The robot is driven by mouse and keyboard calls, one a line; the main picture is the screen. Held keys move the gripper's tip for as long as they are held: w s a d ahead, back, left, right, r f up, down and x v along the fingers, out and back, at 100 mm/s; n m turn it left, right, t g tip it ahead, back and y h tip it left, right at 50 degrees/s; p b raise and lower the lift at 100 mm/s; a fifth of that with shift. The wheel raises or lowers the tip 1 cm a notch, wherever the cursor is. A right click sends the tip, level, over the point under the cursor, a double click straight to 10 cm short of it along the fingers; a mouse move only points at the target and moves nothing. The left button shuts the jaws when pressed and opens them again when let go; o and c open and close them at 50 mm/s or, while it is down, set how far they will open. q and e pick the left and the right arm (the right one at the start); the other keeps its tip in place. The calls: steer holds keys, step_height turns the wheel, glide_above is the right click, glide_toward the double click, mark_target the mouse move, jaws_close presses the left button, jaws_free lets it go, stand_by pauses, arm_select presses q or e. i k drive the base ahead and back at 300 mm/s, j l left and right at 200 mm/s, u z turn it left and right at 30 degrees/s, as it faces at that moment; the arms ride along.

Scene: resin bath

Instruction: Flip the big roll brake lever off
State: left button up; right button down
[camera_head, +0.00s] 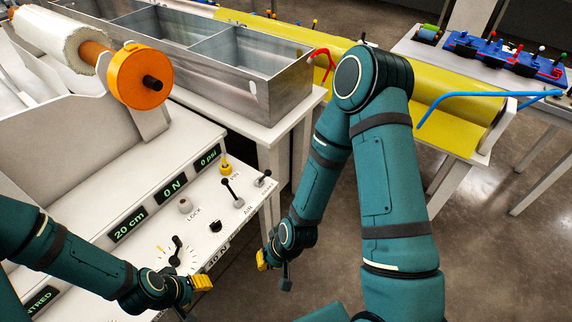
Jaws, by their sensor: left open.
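A big white roll (62,40) lies on a shaft with an orange disc (140,77) at its near end. The white control panel (200,225) below carries several levers. One black-handled lever (230,188) tilts up and left, and a second lever (263,179) is beside it. I cannot tell which is the big roll brake lever. My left gripper (199,284) is open at the panel's near edge, below a black pointer knob (176,250), and touches no lever I can make out. My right gripper (265,261) is right of the panel, away from the levers; its fingers are partly hidden.
A yellow knob (225,167), a grey LOCK knob (185,204) and green displays (171,188) are on the panel. Floor is clear at lower right.

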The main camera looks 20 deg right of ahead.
mark_target(267, 173)
steer(key=z, duration=0.6)
steer(key=l+z, duration=0.3)
steer(key=i+l+z, duration=0.15)
steer(key=l+z, duration=0.15)
steer(key=l, duration=0.2)
